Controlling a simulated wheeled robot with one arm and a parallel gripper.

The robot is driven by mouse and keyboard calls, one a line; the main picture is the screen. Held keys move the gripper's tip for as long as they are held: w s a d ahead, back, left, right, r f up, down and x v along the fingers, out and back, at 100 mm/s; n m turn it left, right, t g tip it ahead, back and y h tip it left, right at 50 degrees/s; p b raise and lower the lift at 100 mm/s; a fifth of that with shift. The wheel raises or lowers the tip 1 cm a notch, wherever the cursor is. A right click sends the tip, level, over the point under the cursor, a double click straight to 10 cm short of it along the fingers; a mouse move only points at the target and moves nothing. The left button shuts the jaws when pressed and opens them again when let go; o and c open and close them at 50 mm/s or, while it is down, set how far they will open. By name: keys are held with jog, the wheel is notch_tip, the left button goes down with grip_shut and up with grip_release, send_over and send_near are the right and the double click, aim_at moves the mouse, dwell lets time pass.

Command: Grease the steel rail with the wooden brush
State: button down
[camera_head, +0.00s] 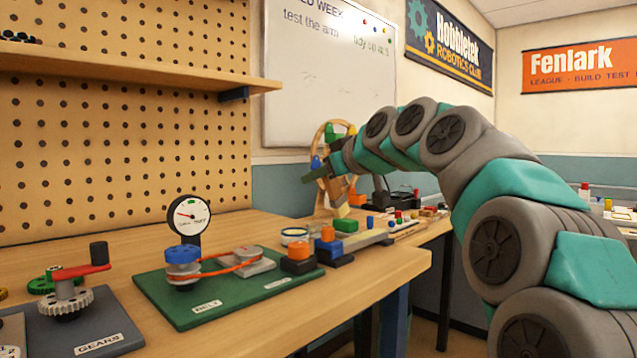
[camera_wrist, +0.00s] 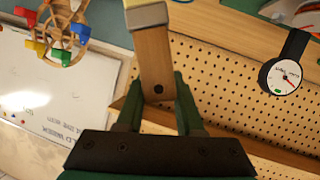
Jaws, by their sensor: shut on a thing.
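My gripper (camera_wrist: 158,105) is shut on the wooden brush (camera_wrist: 153,55), with a dark green finger on each side of its flat handle. In the head view my gripper (camera_head: 320,173) is raised above the far part of the bench. The brush (camera_head: 341,202) appears to hang below it there, partly hidden. The steel rail (camera_head: 366,239) lies low on the bench below and right, with coloured blocks at it. The brush is apart from it.
A small round tin (camera_head: 294,236) stands left of the rail. A green belt board (camera_head: 215,300) with a dial gauge (camera_head: 188,214) and a gears board (camera_head: 100,325) fill the near bench. A wooden wheel with coloured blocks (camera_wrist: 55,38) stands close to my gripper.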

notch_tip(320, 180, up, 2)
jog(key=shift+r+p, duration=0.1)
jog(key=shift+p, duration=0.2)
jog(key=shift+w+d, duration=0.1)
dwell(0.6)
jog(key=shift+w+d+m+p, duration=0.5)
jog(key=shift+w+p, duration=0.1)
jog(key=shift+p, duration=0.15)
